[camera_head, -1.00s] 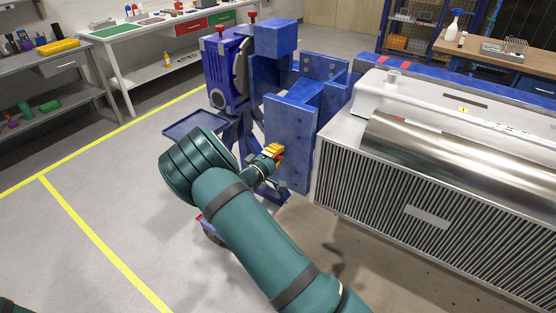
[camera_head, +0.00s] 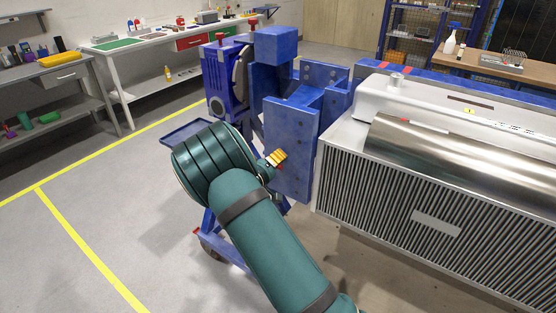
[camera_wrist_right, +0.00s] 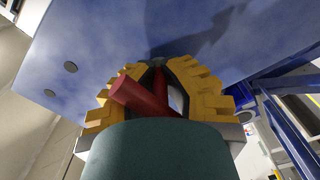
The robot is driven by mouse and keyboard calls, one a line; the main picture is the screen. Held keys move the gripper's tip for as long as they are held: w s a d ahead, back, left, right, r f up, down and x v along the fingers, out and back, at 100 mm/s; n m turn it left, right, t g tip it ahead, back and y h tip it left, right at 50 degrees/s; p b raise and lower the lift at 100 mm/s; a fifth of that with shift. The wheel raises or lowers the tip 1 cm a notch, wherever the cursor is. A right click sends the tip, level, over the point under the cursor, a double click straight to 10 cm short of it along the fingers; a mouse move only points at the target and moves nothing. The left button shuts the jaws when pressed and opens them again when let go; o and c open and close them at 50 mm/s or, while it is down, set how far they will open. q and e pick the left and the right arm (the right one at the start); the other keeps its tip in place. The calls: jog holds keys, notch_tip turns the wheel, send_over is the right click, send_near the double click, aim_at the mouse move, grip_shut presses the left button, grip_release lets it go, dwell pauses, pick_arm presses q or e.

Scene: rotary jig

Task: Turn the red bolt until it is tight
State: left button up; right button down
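The red bolt (camera_wrist_right: 146,95) shows in the right wrist view as a thick red bar with a thinner stem running towards the blue plate (camera_wrist_right: 200,35). My right gripper (camera_wrist_right: 160,66) has its ridged yellow fingers on both sides of the stem, with the tips close together on it. In the head view, my right gripper (camera_head: 277,157) is by the lower left part of the blue jig plate (camera_head: 291,135). Only a small bit of red shows there, and my forearm hides the wrist. My left gripper is out of view.
The blue rotary jig stand (camera_head: 226,85) bears two red knobs on top. A blue tray (camera_head: 187,132) sticks out at its left. A large finned unit (camera_head: 420,190) stands close on the right. The floor at left is open.

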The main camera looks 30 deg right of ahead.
jog(key=c, duration=1)
grip_release()
jog(key=v, duration=1.2)
jog(key=shift+s+f, duration=0.1)
